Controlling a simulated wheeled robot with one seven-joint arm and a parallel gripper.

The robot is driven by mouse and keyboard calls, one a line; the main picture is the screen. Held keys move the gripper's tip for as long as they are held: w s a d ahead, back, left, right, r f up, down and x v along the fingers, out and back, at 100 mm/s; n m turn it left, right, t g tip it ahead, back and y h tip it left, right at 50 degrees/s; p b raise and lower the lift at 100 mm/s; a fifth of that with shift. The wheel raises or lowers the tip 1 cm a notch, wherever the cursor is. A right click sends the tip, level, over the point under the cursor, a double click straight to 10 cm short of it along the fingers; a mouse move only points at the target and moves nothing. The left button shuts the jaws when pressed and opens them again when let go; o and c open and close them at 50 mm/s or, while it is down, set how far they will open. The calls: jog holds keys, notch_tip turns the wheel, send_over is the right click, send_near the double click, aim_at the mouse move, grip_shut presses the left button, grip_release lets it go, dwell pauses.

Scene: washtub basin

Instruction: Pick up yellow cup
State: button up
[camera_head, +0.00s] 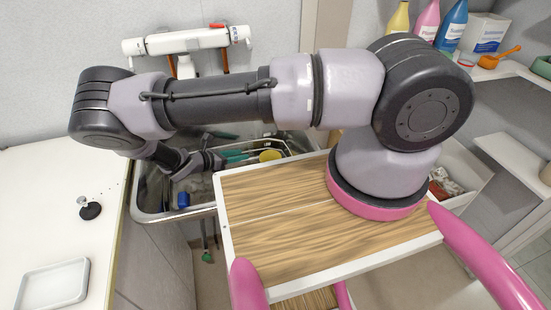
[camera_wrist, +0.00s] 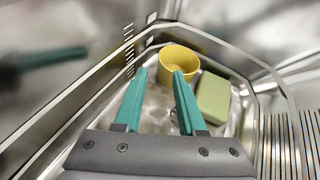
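The yellow cup (camera_wrist: 178,62) stands in the corner of a metal basin, its open rim facing up, in the wrist view. It also shows in the head view as a small yellow shape (camera_head: 270,156) in the sink. My gripper (camera_wrist: 158,74) is open and points at the cup, with its two teal fingers apart. The right fingertip overlaps the cup's front in the picture; I cannot tell whether it touches. Nothing is between the fingers.
A pale green block (camera_wrist: 213,98) sits close to the right of the cup. The steel basin walls (camera_wrist: 100,85) rise close around the gripper. A blue object (camera_head: 183,199) lies in the sink's front left. A wooden-topped board (camera_head: 270,235) stands in front of the sink.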

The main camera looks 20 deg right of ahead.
jog(key=x, duration=0.5)
jog(key=shift+w+d+f, duration=0.1)
jog(key=shift+d+f, duration=0.1)
jog(key=shift+d, duration=0.15)
jog(key=shift+f+x, duration=0.2)
jog(key=shift+x, duration=1.2)
jog(key=shift+f+x, duration=0.15)
jog(key=shift+x, duration=1.2)
jog(key=shift+a, duration=0.15)
grip_shut()
